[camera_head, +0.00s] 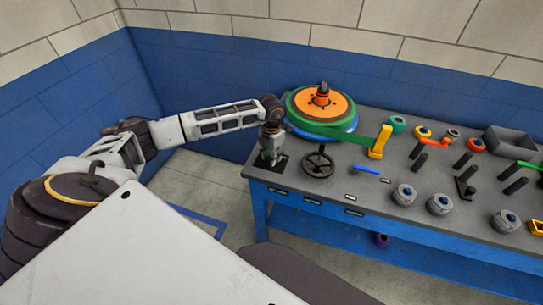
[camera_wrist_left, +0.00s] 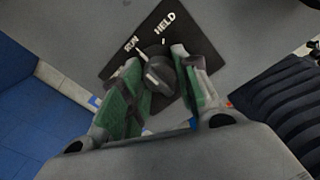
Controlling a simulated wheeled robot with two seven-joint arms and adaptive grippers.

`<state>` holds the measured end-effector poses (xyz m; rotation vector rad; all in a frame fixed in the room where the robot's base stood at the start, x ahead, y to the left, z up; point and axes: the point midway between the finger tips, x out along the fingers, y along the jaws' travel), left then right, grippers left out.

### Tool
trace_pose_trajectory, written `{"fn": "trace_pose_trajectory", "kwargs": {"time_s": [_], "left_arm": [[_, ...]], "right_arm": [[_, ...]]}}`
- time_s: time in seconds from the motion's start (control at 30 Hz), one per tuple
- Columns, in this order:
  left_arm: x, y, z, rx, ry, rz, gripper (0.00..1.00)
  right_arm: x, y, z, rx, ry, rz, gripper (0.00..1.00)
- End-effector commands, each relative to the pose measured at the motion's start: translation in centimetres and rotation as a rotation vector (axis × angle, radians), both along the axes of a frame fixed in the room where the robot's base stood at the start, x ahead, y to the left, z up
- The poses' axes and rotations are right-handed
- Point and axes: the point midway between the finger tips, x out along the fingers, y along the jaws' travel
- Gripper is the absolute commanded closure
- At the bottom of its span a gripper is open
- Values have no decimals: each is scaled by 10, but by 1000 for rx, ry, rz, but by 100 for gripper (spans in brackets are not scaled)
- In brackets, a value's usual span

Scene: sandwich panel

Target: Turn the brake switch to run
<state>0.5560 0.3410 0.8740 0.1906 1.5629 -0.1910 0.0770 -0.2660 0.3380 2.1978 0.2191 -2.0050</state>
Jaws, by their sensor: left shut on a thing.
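The brake switch is a dark knob (camera_wrist_left: 158,74) on a black plate (camera_wrist_left: 172,24) lettered RUN and HELD in white. In the left wrist view, my left gripper (camera_wrist_left: 161,66) has its green-padded fingers on both sides of the knob and is shut on it. A white mark beside the knob lies on the RUN side, but I cannot tell whether it is the knob's pointer or a plate mark. In the head view, my left gripper (camera_head: 270,160) points down at the bench's near left corner and hides most of the switch. My right gripper is not in view.
A black handwheel (camera_head: 318,163) stands just right of the gripper on the grey bench (camera_head: 345,191). Behind are a green and orange reel (camera_head: 322,106) and a yellow block (camera_head: 380,142). A blue handle (camera_head: 366,170) and several grey knobs stand farther right.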

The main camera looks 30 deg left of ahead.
Motion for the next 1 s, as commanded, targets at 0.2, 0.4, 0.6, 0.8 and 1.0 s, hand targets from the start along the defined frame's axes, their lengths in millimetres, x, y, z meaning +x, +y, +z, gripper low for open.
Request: {"fn": "trace_pose_trajectory", "kwargs": {"time_s": [0.2, 0.4, 0.6, 0.8, 1.0], "left_arm": [[1, 0, 1, 0, -2, 0, 53], [0, 0, 0, 0, -1, -1, 46], [0, 0, 1, 0, -1, -1, 46], [1, 0, 9, -1, -3, -1, 46], [1, 1, 30, 0, -4, -1, 46]], "right_arm": [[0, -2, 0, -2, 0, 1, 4], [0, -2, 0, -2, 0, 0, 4], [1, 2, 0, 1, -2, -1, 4], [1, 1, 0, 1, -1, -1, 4], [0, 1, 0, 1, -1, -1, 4]]}}
